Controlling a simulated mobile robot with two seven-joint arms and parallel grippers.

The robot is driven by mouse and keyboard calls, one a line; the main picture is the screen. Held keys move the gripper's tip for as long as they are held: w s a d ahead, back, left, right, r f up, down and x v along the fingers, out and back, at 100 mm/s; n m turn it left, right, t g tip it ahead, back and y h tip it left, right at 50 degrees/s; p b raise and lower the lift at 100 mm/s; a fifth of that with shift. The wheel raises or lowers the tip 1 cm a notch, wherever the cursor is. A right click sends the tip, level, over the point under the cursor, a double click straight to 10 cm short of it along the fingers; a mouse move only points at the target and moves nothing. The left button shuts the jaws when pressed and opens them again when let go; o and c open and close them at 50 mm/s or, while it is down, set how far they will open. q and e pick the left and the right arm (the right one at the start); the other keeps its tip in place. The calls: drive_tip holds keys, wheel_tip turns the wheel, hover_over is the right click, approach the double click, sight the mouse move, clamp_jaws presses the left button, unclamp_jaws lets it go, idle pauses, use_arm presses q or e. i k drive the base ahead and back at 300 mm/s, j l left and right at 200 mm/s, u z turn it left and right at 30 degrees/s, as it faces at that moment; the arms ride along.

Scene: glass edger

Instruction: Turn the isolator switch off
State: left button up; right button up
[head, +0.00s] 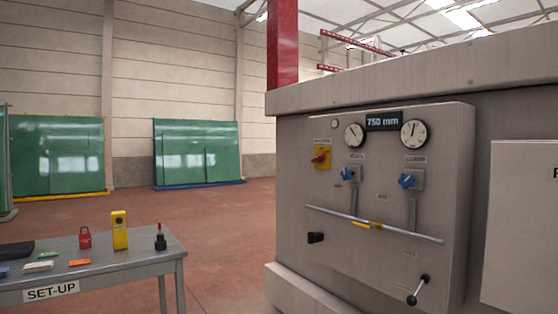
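The isolator switch (319,157) is a red handle on a yellow plate at the upper left of the grey machine panel (385,240) in the head view. The red handle looks tilted, but it is too small to tell its on or off position. A small label, too small to read, is above the plate. Neither of my grippers shows in the head view, and nothing touches the switch.
Two gauges, a "750 mm" display (383,121), blue valve knobs (407,180), a horizontal bar (372,225) and a black lever (418,290) share the panel. A SET-UP table (110,264) with a red padlock (85,238) stands left. Red floor is free between.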

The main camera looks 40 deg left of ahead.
sight(320, 157)
drive_tip(key=u, duration=1.2)
drive_tip(key=i+l+u, duration=0.1)
drive_tip(key=i+u, duration=0.25)
drive_tip(key=i, duration=1.15)
